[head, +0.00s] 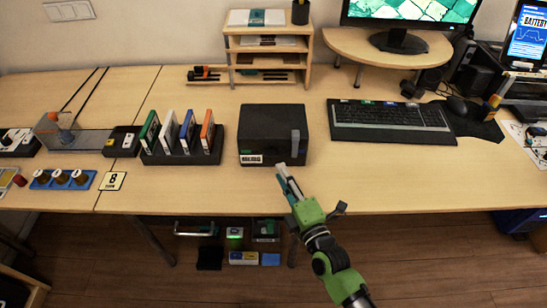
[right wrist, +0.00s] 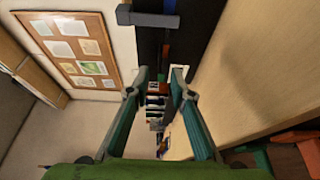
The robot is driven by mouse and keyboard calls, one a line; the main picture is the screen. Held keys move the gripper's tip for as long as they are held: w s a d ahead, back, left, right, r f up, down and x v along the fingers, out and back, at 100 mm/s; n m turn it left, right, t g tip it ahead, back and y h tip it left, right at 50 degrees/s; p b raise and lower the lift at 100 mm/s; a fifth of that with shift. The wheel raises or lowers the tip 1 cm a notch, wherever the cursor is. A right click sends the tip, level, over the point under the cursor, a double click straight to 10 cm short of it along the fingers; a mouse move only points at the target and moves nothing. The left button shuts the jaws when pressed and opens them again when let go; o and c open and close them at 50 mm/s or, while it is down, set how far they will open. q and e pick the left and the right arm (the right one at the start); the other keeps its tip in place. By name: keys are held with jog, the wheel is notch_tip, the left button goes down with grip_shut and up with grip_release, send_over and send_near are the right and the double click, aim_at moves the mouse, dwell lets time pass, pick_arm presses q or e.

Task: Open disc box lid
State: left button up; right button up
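The disc box (head: 265,128) is a black box with a white label on its front, standing upright on the desk. A grey handle (head: 295,143) sits at the right of its front face, and the lid looks shut. A grey bar (right wrist: 148,18), apparently the handle, shows beyond the fingertips against the dark box (right wrist: 195,30). My left gripper is not in view.
A black rack (head: 180,157) with several coloured cases stands left of the box. A wooden shelf unit (head: 233,58) is behind it. A keyboard (head: 390,117) lies to the right. The desk between the box and keyboard is clear. A number 8 card (head: 113,181) lies at the left.

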jog(key=x, duration=0.7)
grip_shut()
